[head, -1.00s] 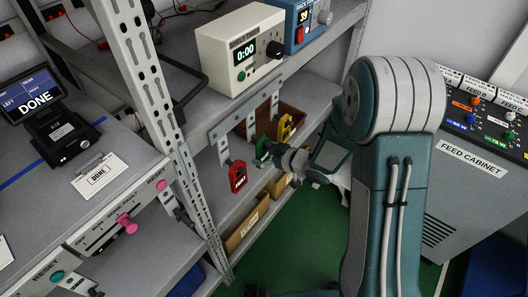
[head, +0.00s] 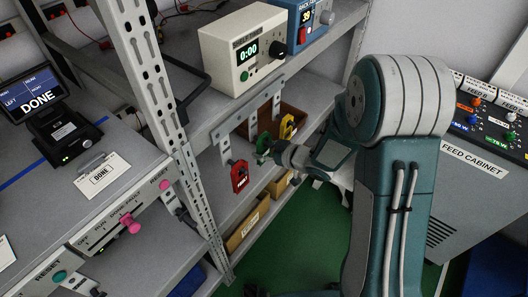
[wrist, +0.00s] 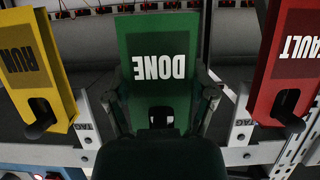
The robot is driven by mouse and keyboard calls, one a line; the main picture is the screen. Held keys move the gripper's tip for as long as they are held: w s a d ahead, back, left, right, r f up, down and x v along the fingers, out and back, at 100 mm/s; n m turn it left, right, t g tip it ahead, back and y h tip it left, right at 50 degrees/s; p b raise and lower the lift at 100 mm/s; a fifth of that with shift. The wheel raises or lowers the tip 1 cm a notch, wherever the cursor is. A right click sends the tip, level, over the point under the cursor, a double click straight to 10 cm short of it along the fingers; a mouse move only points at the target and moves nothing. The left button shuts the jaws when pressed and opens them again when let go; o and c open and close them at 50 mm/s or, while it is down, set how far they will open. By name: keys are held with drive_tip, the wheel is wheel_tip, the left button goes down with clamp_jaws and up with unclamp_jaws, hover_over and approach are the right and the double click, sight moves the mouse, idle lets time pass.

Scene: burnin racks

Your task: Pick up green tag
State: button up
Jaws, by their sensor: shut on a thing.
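The green tag (wrist: 158,52) reads DONE, upside down in the wrist view, and sits between my gripper's two fingers. My gripper (wrist: 158,104) is shut on the green tag. In the head view the green tag (head: 263,143) is small and partly covered by my gripper (head: 272,151). It is at the tag hooks under the upper shelf, between the red and yellow tags. I cannot tell whether it is still on its hook.
A red FAULT tag (wrist: 296,55) hangs close on one side and a yellow RUN tag (wrist: 32,60) on the other. A cream timer box (head: 242,48) stands on the shelf above. A metal rack post (head: 150,95) stands to the left.

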drive_tip(key=s+d, duration=1.1)
drive_tip(key=d, duration=0.3)
drive_tip(key=shift+d+r, duration=0.25)
drive_tip(key=shift+r, duration=0.05)
drive_tip(key=shift+r, duration=0.3)
drive_tip(key=shift+s, duration=0.1)
drive_tip(key=s+d, duration=0.4)
drive_tip(key=d, duration=0.2)
drive_tip(key=shift+s, duration=0.25)
idle(0.4)
